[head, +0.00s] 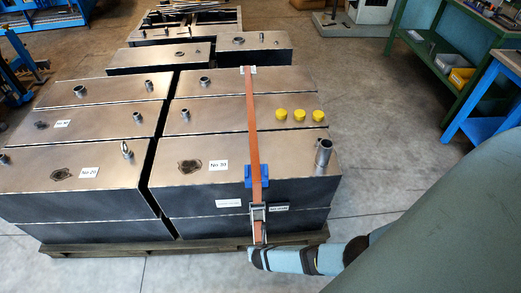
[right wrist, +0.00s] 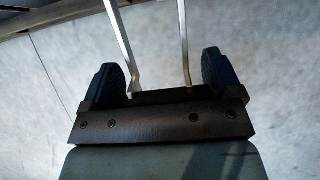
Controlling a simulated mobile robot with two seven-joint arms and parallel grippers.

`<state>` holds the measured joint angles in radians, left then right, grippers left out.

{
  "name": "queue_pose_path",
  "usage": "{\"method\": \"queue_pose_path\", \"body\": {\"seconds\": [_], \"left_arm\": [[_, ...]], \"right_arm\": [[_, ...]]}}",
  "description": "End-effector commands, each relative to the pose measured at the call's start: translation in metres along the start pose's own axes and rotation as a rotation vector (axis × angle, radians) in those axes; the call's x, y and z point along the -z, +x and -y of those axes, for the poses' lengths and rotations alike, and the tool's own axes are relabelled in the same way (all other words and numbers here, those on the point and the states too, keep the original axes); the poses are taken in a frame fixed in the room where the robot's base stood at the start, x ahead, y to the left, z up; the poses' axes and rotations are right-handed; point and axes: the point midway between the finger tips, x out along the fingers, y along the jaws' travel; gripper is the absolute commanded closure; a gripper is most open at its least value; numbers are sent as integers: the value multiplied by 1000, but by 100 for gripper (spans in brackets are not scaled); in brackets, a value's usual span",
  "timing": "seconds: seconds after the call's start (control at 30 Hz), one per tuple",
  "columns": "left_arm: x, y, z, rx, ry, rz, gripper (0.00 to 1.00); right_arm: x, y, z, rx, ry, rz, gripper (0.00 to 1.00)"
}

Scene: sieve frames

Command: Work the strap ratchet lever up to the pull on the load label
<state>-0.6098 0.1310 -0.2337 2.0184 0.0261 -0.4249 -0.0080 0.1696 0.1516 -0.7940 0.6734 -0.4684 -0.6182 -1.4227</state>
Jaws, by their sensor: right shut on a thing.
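An orange strap (head: 252,120) runs over the metal tanks and down their front face, over a blue corner protector (head: 248,177). The metal strap ratchet (head: 258,213) hangs on the front face. My right gripper (head: 254,248) is just below it, at the pallet edge. In the right wrist view, the two metal bars of the ratchet lever (right wrist: 122,45) come down between the dark fingers of my right gripper (right wrist: 166,80), which is shut on the lever. A white label (head: 229,203) is left of the ratchet and a dark-faced one (head: 279,207) right of it; their print is too small to read. My left gripper is out of view.
The tanks stand on a wooden pallet (head: 195,246). Yellow caps (head: 299,115) and pipe stubs stick up from the tops. A green workbench (head: 425,60) and a blue bench (head: 475,125) stand at right. The floor between is clear.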

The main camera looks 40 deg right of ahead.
Motion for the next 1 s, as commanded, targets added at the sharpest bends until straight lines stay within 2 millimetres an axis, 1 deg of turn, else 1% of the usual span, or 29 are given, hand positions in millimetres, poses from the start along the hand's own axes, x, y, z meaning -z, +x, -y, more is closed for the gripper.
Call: {"method": "queue_pose_path", "body": {"seconds": [0.03,0.2,0.37,0.8,0.83,0.9,1.0], "left_arm": [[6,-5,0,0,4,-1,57],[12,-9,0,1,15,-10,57],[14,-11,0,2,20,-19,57],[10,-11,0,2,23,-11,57],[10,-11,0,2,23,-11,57],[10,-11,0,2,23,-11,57],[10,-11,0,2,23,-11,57]], "right_arm": [[0,-9,0,1,-3,-3,58],[-2,-16,0,1,-2,-4,58],[-2,-19,0,1,-2,-5,57],[0,-20,0,0,-2,-7,58],[0,-20,0,0,-2,-7,13],[-1,-20,0,0,-2,-6,0],[-2,-19,0,0,-2,-5,0]]}}
